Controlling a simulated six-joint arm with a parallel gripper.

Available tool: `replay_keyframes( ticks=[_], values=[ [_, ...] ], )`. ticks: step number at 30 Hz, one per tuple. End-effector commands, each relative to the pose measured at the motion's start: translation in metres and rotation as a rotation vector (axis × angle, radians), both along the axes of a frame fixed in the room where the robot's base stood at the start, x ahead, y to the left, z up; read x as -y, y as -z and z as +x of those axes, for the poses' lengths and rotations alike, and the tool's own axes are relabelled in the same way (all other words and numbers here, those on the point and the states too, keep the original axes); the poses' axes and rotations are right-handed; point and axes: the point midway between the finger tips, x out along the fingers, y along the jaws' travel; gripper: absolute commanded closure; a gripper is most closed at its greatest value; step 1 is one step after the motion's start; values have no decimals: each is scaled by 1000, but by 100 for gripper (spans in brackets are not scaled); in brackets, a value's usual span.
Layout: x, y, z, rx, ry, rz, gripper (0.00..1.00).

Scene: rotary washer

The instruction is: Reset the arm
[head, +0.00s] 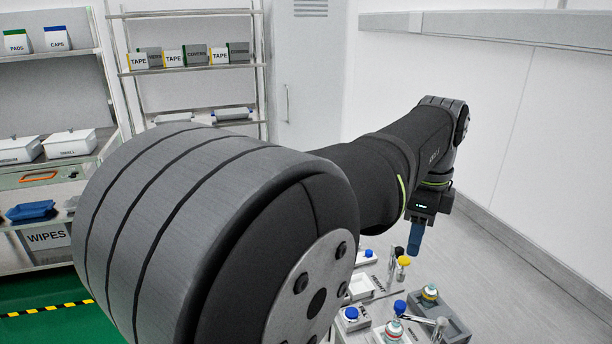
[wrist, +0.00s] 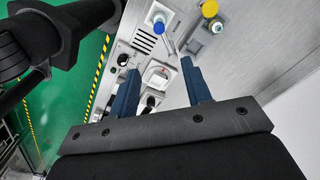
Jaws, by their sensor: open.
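My gripper (head: 415,238) hangs pointing down over the far part of the workbench in the head view, at the end of my outstretched dark arm. Only one blue finger shows clearly there. In the wrist view both blue fingers of my gripper (wrist: 160,64) are apart, with nothing held between them. A blue-capped item (wrist: 159,27) and a yellow-capped item (wrist: 209,9) lie beyond the fingertips in that view. My arm's large near joint hides much of the bench in the head view.
A yellow-capped bottle (head: 403,262), a blue-capped bottle (head: 399,307) and a grey holder with a vial (head: 429,293) stand on the bench. Loaded shelves (head: 190,70) stand at the back left. A white wall (head: 530,120) is at right.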

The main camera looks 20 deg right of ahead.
Motion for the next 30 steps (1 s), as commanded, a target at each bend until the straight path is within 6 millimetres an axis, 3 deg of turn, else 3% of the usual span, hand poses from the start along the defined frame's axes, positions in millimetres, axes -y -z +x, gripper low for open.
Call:
replay_keyframes(
  ticks=[8,30],
  values=[
    [0,15,0,-2,0,4,55],
    [-1,154,-1,-4,0,6,55]
  ],
)
